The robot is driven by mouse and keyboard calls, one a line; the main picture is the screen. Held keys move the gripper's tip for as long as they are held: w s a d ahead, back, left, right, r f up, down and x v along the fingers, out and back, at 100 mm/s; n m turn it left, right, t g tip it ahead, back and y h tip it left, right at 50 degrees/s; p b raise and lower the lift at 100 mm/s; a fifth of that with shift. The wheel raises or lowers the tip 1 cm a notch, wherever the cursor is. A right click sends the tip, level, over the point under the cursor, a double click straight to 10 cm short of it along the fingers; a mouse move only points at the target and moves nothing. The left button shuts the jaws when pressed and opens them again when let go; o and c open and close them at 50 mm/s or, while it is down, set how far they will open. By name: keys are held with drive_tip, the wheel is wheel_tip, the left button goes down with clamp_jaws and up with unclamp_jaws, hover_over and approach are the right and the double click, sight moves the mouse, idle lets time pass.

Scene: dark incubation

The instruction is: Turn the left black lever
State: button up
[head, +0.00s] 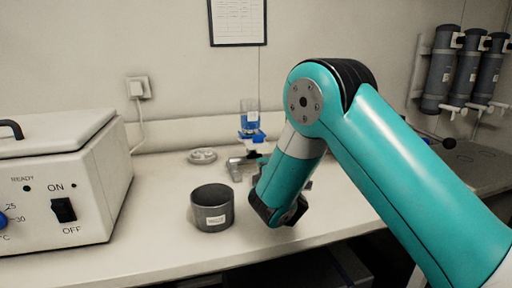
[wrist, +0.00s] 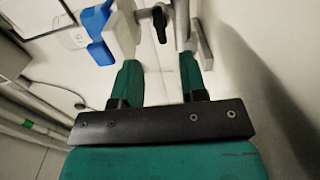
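A small black lever (wrist: 160,24) shows at the top of the wrist view, on a pale fitting between a white round part (wrist: 122,33) and a grey metal piece (wrist: 202,45). My gripper (wrist: 160,64) is open, its two green fingers spread and empty. The lever lies beyond the fingertips, roughly in line with the gap; I see no contact. In the head view the fitting stands on the bench, below a clear bottle with a blue part (head: 252,135), and my arm partly covers it. I cannot make out a second lever.
A dark grey cup (head: 212,208) stands on the bench left of my arm. A white incubator box (head: 60,180) with an on/off switch fills the left. A pale round dish (head: 202,156) lies behind the cup. Grey cylinders (head: 440,70) hang on the right wall.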

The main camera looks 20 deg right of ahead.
sight(255, 157)
drive_tip(key=w+p, duration=0.3)
drive_tip(key=w, duration=0.5)
drive_tip(key=shift+c, duration=0.4)
clamp_jaws()
